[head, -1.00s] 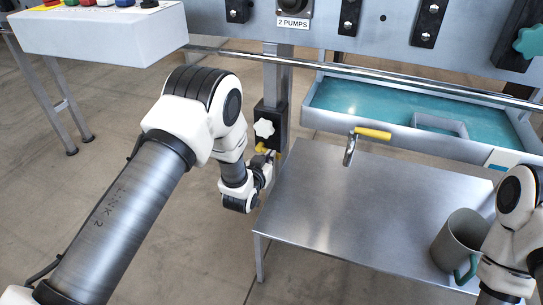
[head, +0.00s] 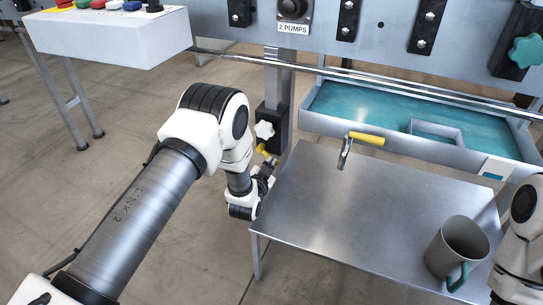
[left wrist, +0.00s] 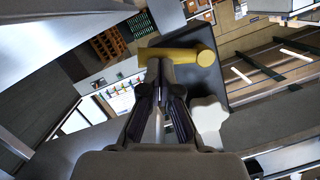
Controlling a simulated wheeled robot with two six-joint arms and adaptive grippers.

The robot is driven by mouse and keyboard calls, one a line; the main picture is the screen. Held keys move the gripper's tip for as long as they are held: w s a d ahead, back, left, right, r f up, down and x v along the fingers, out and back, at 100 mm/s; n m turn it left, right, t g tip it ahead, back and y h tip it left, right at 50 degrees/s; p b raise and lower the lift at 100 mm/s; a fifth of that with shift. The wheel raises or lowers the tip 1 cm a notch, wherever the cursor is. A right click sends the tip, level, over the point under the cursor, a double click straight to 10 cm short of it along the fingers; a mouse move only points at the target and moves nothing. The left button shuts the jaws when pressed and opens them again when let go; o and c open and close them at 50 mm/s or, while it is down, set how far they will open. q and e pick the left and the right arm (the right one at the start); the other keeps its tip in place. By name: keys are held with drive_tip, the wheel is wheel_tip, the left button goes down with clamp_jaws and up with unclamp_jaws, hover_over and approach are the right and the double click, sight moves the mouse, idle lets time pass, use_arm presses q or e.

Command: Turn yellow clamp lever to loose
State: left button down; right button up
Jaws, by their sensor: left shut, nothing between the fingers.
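The yellow clamp lever (head: 262,149) sits below the white star knob (head: 264,130) on a black clamp block (head: 272,115) on the upright post. In the left wrist view the yellow lever (left wrist: 180,55) lies across the black block, with the white knob (left wrist: 208,120) at right. My left gripper (head: 270,168) is shut and empty, just below the lever. In the left wrist view its fingertips (left wrist: 158,72) reach the lever's near side; I cannot tell whether they touch it. The wrist partly hides the fingers in the head view.
A steel table (head: 325,205) lies right of the gripper. A grey mug (head: 458,247) stands at right near my right arm. Floor left of the post is clear.

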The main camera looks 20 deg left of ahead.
use_arm(q)
drive_tip(key=a+f+m, duration=0.1)
drive_tip(key=m, duration=0.1)
drive_tip(key=a+f+m+t+y, duration=0.1)
drive_tip(key=m, duration=0.2)
drive_tip(key=f+m+y, duration=0.1)
drive_tip(key=m, duration=0.2)
drive_tip(key=shift+a+f+p, duration=0.35)
drive_tip(key=shift+a, duration=0.05)
drive_tip(key=shift+f, duration=0.1)
idle(0.5)
